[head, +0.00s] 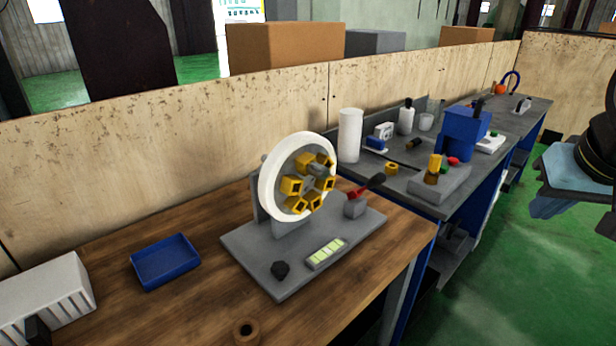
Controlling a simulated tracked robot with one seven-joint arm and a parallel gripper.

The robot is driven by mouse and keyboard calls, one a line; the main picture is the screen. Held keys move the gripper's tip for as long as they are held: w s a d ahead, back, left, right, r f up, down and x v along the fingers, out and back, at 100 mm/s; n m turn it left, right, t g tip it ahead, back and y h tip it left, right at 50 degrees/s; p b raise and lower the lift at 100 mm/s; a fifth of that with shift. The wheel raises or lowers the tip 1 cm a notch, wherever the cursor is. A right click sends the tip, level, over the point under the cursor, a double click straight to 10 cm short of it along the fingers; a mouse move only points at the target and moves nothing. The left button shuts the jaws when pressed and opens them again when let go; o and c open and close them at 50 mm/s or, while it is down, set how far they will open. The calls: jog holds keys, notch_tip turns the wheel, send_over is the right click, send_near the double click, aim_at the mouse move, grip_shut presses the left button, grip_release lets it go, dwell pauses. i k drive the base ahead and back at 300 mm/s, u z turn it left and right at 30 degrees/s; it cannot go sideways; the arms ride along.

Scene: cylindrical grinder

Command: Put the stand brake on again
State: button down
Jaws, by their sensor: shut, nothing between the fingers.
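The stand is a grey base plate (325,262) on the wooden bench, with an upright white ring wheel (268,190) holding several yellow blocks around a grey hub. The stand brake looks to be the small lever (368,187) at the plate's right, red at its lower end with a black handle tilted up to the right, on a grey block (355,207). I cannot tell whether it presses on the wheel. My gripper (545,207) is at the right edge over the green floor, well apart from the stand. It is shut and empty, and partly out of view.
A blue tray (166,262), a white slotted box (48,298) and a brown ring (246,332) lie on the wooden bench. A black lump (280,268) and a green-lit panel (326,252) are on the plate. A cluttered grey bench (400,178) stands behind. The green floor at right is clear.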

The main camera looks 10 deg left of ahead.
aim_at(379, 178)
jog(key=u, duration=0.45)
jog(key=k, duration=1.25)
jog(key=z, duration=0.4)
jog(key=i, duration=1)
jog(key=u, duration=0.1)
